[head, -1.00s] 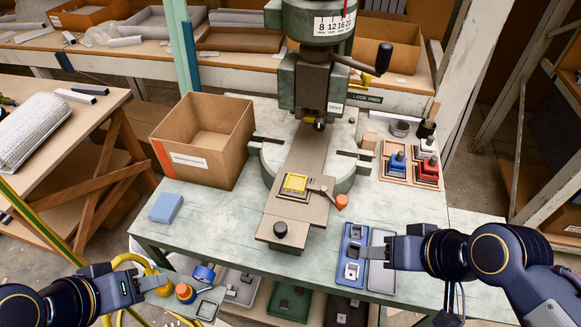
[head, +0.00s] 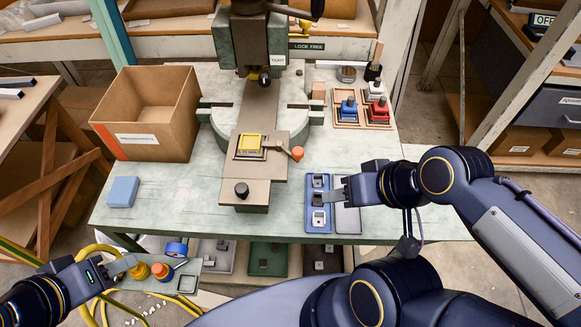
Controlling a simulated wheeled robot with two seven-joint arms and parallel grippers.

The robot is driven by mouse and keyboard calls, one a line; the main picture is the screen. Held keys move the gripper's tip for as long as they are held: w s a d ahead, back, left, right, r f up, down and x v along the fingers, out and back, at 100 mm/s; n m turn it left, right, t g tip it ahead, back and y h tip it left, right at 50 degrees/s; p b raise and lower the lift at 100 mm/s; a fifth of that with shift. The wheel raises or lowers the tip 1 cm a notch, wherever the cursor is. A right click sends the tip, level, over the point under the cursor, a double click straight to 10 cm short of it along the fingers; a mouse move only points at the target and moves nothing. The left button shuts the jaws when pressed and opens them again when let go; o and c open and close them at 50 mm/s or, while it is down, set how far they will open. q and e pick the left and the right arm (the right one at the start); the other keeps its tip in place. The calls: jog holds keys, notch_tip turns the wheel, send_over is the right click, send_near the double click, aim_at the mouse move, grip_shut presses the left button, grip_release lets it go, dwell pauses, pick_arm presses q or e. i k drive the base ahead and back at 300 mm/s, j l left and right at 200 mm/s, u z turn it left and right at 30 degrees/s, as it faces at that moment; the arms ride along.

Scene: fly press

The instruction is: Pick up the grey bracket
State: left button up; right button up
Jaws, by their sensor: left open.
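Small grey brackets (head: 318,200) sit in the compartments of a blue tray (head: 310,229) at the front edge of the bench. My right gripper (head: 336,190) is beside and over the tray's right side, its fingertips close to the brackets. I cannot tell whether its jaws are apart or whether it touches a bracket. My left gripper (head: 130,267) is open at the lower left, beside a yellow and orange knob, far from the tray.
A grey tray (head: 348,222) adjoins the blue one. The green press (head: 250,45) stands behind, with a yellow piece (head: 250,142) on its plate. A cardboard box (head: 145,148) and blue block (head: 123,191) are left. Stamps (head: 349,109) stand at the right.

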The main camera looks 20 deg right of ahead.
aim_at(318, 180)
jog(key=k, duration=0.5)
jog(key=k+l+u, duration=0.2)
jog(key=u, duration=1.2)
jog(key=k+l, duration=0.25)
jog(key=l, duration=0.15)
jog(key=k+l, duration=0.25)
jog(key=l, duration=0.15)
jog(key=k+l+u, duration=0.1)
jog(key=k+l, duration=0.15)
jog(key=l, duration=0.15)
